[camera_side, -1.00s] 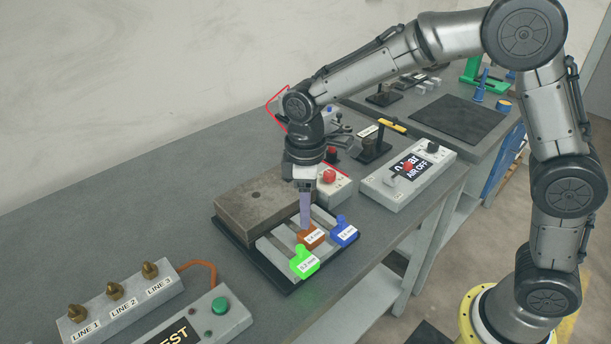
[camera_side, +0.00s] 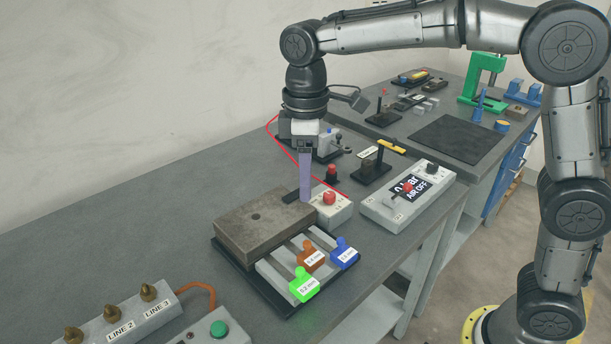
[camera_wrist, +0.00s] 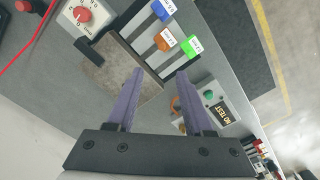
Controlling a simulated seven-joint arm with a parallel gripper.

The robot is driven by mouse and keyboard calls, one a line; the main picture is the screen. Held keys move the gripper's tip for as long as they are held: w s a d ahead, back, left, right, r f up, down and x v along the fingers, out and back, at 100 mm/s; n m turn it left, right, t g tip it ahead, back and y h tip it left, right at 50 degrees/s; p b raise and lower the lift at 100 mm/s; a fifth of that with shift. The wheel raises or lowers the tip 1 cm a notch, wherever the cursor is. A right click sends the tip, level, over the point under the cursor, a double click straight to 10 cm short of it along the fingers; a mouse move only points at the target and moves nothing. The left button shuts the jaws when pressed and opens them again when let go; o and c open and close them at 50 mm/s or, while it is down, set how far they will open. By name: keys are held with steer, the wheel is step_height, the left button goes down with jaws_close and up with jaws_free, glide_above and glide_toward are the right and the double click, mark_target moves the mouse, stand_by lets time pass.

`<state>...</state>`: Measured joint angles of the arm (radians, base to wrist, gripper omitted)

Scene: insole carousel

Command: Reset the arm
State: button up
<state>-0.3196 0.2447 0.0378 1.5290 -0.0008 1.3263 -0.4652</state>
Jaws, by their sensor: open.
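My gripper (camera_side: 305,198) hangs fingers down above the bench, past the far side of the grey block (camera_side: 262,216). In the wrist view its two purple fingers (camera_wrist: 160,72) are apart with nothing between them. A green tab (camera_side: 304,287), an orange tab (camera_side: 309,257) and a blue tab (camera_side: 344,254) sit in the slotted rack (camera_side: 270,268) beside the block. They also show in the wrist view as green (camera_wrist: 191,44), orange (camera_wrist: 164,42) and blue (camera_wrist: 161,9).
A valve block (camera_side: 120,325) lies at the front left.

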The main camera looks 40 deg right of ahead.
steer(key=shift+d, duration=0.1)
steer(key=s+d+r+m+t, duration=0.3)
steer(key=s+d+r, duration=0.55)
steer(key=s, duration=0.25)
steer(key=s+d+f+m+t, duration=0.2)
steer(key=s+d+f+m, duration=0.2)
steer(key=s+f, duration=0.6)
steer(key=shift+s+d+m+t, duration=0.15)
steer(key=shift+s+m+t, duration=0.15)
steer(key=shift+s+m, duration=0.7)
